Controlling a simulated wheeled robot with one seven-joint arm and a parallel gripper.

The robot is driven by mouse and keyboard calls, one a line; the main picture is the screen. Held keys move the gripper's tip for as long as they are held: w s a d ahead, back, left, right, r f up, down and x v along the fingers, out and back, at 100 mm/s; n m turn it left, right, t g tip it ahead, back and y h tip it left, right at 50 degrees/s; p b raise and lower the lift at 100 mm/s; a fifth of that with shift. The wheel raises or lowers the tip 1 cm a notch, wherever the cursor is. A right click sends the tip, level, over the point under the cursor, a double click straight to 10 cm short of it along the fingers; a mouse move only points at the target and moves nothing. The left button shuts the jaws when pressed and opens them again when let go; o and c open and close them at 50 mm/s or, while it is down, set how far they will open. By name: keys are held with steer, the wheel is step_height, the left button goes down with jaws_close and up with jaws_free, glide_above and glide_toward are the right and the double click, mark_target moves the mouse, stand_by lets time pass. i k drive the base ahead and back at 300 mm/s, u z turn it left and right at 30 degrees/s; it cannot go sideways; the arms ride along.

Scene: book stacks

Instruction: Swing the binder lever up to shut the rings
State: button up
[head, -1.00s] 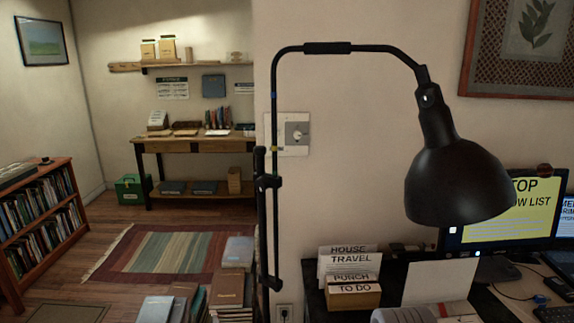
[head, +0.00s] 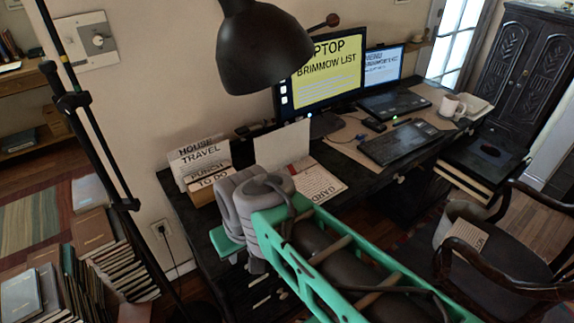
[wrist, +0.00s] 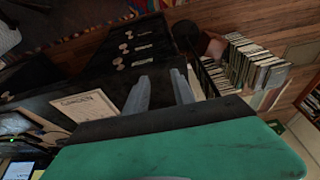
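My gripper (wrist: 158,84) shows in the wrist view as two grey fingers standing apart with nothing between them. Its fingertips point toward the dark desk's drawer fronts. In the head view my grey and green arm reaches over the desk's near-left edge and hides the fingers. A page headed GARDEN (wrist: 83,107) lies on the desk, left of my fingers in the wrist view. In the head view this page (head: 318,185) lies beside an upright white panel (head: 282,147), perhaps an open binder. I cannot make out rings or a lever.
A black lamp (head: 262,45) hangs over the desk's left part. A card holder (head: 203,165) stands at the desk's left end. Monitors, a keyboard (head: 400,142) and a mug (head: 452,105) stand farther right. A chair (head: 510,240) is in front; book stacks (head: 120,265) stand left.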

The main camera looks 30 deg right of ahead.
mark_target(293, 171)
steer(key=k, duration=1)
steer(key=z, duration=1.55)
steer(key=i, duration=1.45)
steer(key=u, duration=2.15)
steer(key=i, duration=0.5)
steer(key=z, duration=0.05)
